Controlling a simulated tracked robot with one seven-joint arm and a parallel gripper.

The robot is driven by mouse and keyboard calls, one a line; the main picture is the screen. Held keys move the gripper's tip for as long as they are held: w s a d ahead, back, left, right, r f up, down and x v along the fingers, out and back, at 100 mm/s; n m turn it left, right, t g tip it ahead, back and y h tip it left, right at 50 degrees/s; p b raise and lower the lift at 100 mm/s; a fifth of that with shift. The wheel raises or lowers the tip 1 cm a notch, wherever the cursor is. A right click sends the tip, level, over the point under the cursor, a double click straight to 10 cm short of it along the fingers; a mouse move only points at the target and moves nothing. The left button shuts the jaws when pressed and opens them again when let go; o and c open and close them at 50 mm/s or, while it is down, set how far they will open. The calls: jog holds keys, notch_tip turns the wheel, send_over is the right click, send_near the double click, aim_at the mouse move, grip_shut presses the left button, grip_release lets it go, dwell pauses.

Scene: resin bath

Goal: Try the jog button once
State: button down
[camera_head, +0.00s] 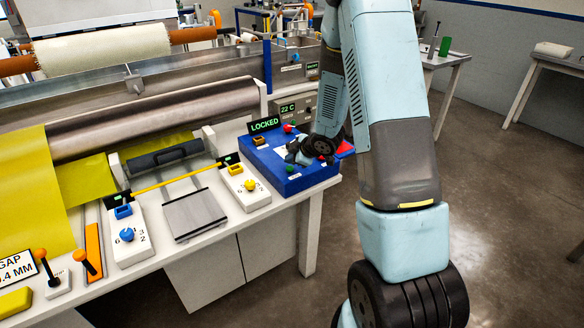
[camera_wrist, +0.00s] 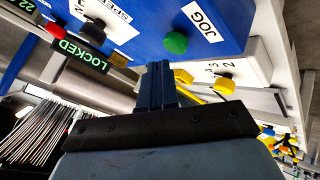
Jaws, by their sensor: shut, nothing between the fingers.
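The green jog button (camera_wrist: 175,42) sits on the blue control box (camera_wrist: 130,45), beside a white JOG label (camera_wrist: 203,22). In the head view the blue control box (camera_head: 312,180) stands at the right end of the bench, and the green button (camera_head: 290,169) shows on its front part. My gripper (camera_wrist: 157,66) is shut and empty. In the wrist view its tips are close to the button and a little to its left; I cannot tell whether they touch anything. In the head view my wrist hides part of the box top.
A LOCKED display (camera_head: 264,124) stands at the back of the box. A red button (camera_head: 287,128) and a SPEED label (camera_wrist: 112,22) are also on the box. A white unit with a yellow knob (camera_head: 249,184) stands left of it. Open floor lies to the right.

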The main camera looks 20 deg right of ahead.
aim_at(291, 169)
jog(key=shift+f, duration=0.15)
dwell(0.5)
jog(key=shift+s+f, duration=0.15)
jog(key=shift+f, duration=0.05)
jog(key=shift+f, duration=0.5)
dwell(1.0)
jog(key=shift+r, duration=0.9)
jog(key=shift+r, duration=2.55)
